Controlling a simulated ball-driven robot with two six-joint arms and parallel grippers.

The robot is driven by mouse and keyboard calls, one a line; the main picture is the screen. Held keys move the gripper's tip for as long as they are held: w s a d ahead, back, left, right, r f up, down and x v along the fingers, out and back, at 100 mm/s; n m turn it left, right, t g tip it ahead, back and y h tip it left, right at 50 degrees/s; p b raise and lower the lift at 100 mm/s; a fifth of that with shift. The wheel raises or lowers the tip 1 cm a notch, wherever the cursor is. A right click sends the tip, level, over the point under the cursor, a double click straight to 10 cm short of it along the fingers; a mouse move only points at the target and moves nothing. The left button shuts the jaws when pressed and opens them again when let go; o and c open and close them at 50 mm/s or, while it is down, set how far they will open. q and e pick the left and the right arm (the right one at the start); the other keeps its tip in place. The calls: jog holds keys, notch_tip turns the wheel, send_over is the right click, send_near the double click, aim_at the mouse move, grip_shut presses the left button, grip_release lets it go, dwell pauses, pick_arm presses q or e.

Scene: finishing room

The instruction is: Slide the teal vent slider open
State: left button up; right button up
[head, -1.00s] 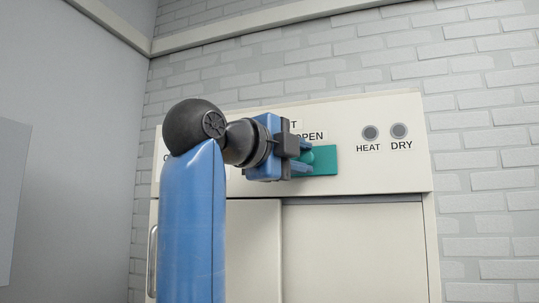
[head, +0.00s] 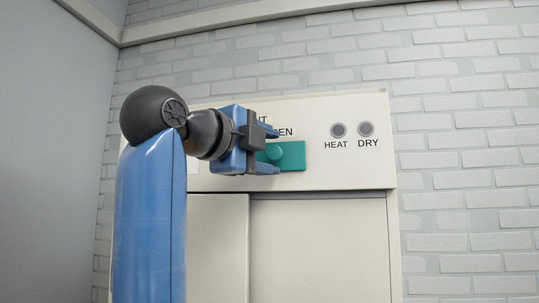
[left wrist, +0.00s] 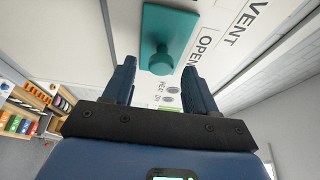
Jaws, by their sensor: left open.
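The teal vent slider (head: 292,155) is a flat plate with a round knob, set in the cream panel at the top of a cabinet, at the OPEN label. In the left wrist view the slider (left wrist: 165,22) is at the top middle, its knob pointing toward my gripper. My left gripper (head: 276,150) is open, with one finger above the knob and one below it in the head view. In the left wrist view the knob lies around the gap between the fingertips (left wrist: 160,68), with visible space beside each finger. The slider's left end is hidden behind the gripper. My right gripper is not in view.
Round HEAT (head: 338,130) and DRY (head: 366,129) buttons sit on the panel right of the slider. Sliding cabinet doors (head: 320,245) are below. The brick wall right of the cabinet is clear. Shelves with coloured items (left wrist: 25,120) show far off in the left wrist view.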

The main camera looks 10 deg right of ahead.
pick_arm(q)
jog(key=b+v, duration=0.3)
jog(key=v, duration=0.6)
jog(key=shift+s+a+b, duration=0.15)
jog(key=shift+s+b, duration=0.15)
jog(key=shift+s, duration=0.1)
